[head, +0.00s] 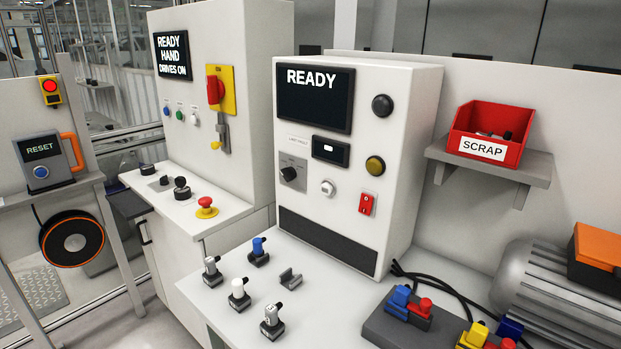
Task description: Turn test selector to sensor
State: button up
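The likely test selector is a black rotary knob (289,173) on a grey plate, on the front of the white test cabinet (405,150). Its position marks are too small to read, so I cannot tell which setting it points to. The cabinet's large screen (315,97) reads READY. A small display (331,150), a white button (328,187) and a red rocker switch (366,204) sit near the knob. My gripper is not in view.
Several small fittings, one with a blue top (258,250), stand on the bench before the cabinet. Colored connectors (408,304) and a grey motor (555,290) are at right. A red SCRAP bin (490,132) sits on a shelf. A red emergency button (206,206) is at left.

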aim_at(289, 173)
jog(key=u, duration=0.6)
jog(key=i, duration=1.8)
jog(key=z, duration=0.6)
